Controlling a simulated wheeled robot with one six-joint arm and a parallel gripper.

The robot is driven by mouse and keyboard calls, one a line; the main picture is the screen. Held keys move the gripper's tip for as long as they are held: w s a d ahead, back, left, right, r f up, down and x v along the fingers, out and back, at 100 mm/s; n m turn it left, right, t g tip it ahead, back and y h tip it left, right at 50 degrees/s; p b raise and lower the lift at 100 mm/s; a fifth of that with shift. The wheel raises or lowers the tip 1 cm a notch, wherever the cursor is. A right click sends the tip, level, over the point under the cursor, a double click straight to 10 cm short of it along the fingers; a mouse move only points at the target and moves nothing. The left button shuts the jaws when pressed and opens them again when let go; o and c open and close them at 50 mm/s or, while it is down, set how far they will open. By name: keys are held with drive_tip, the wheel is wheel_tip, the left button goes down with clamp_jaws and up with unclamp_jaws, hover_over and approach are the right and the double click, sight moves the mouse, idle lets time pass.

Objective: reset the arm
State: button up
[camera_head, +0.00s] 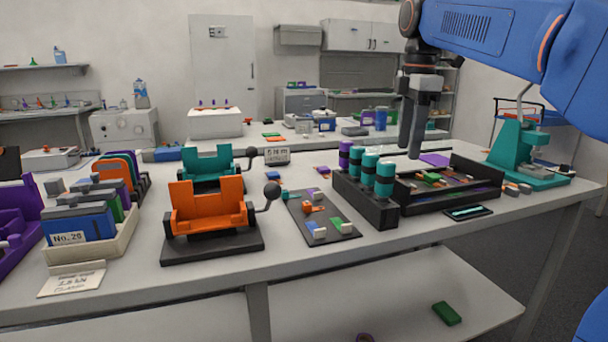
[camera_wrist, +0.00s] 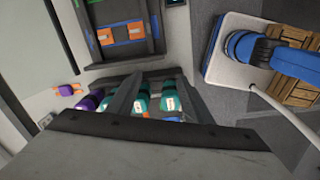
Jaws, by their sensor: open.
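My gripper (camera_head: 411,140) hangs from the blue arm at the right, fingers pointing down, above the back of the bench near the black tray. Its fingers also show in the wrist view (camera_wrist: 156,97), spread apart with nothing held between them. Beyond the fingers in the wrist view stand the battery cells, a purple one (camera_wrist: 88,103) and several teal ones (camera_wrist: 141,102). In the head view the teal cells (camera_head: 384,178) and the purple cell (camera_head: 345,153) stand upright in a black rack (camera_head: 372,208), left of the gripper. The fingertips appear apart from everything.
A black divided tray (camera_head: 452,198) with small coloured parts sits right of the rack. A teal press (camera_head: 520,150) stands at the far right. Orange (camera_head: 212,205) and teal (camera_head: 208,165) fixtures and a dark mat (camera_head: 340,230) lie left. A green block (camera_head: 446,313) lies on the lower shelf.

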drive_tip(key=s+d+f+m+t, duration=0.2)
drive_tip(key=s+f+m, duration=0.7)
drive_tip(key=s+f, duration=0.5)
drive_tip(key=s+d+f+m+t, duration=0.2)
drive_tip(key=s+f+m, duration=0.7)
drive_tip(key=s+f, duration=0.5)
wheel_tip(320, 180, down, 4)
drive_tip(key=shift+s+d+r, duration=0.15)
drive_tip(key=shift+s+d, duration=0.1)
drive_tip(key=shift+d, duration=0.45)
